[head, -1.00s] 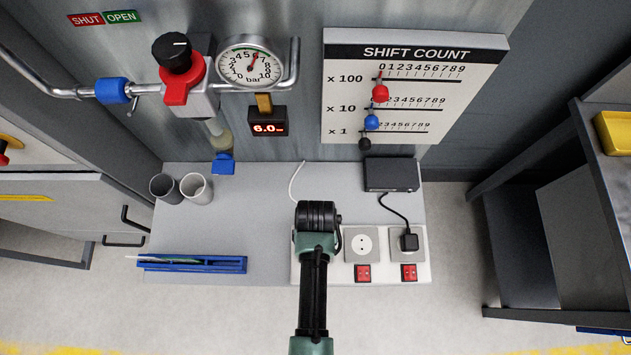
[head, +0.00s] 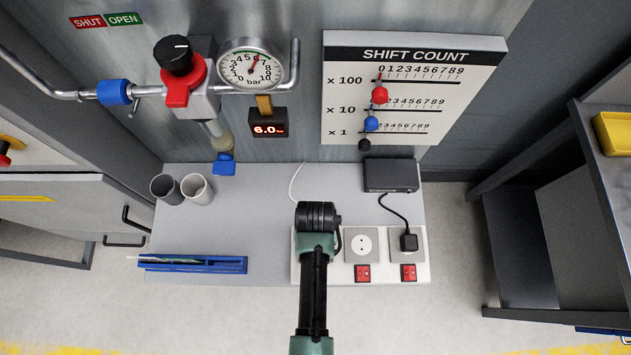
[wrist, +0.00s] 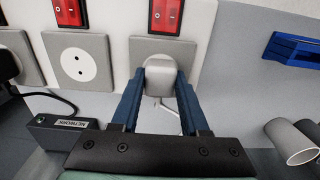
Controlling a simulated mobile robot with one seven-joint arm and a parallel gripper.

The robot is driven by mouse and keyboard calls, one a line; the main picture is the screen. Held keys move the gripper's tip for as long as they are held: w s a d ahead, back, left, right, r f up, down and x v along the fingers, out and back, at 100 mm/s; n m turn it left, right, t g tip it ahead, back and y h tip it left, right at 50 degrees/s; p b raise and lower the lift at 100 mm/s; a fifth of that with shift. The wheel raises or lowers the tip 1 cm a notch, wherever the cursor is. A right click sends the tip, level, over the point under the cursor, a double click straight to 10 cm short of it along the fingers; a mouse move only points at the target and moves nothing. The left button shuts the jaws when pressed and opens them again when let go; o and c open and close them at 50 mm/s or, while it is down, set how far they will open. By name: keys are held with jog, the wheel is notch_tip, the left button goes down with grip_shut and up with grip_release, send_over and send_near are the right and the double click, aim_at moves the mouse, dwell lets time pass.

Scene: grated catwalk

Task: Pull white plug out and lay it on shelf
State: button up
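The white plug (wrist: 160,78) sits in the socket plate under a red switch in the wrist view. My gripper (wrist: 161,75) has its two blue fingers on either side of the plug, and they appear to press against it. In the head view my gripper and wrist (head: 317,240) hide the plug and its socket. A thin white cord (head: 295,183) runs over the back of the grey shelf (head: 245,220) towards my gripper. The shelf's middle is bare.
Beside my gripper are an empty socket (head: 362,245) and a black plug (head: 409,241), wired to a black box (head: 391,175). Two grey cups (head: 197,190) stand at the shelf's back left. A blue tray (head: 192,264) lies along its front left. A pipe with a gauge (head: 249,65) hangs above.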

grip_shut()
jog(key=shift+r, duration=0.15)
jog(key=shift+r+p, duration=2.9)
jog(key=shift+p, duration=0.4)
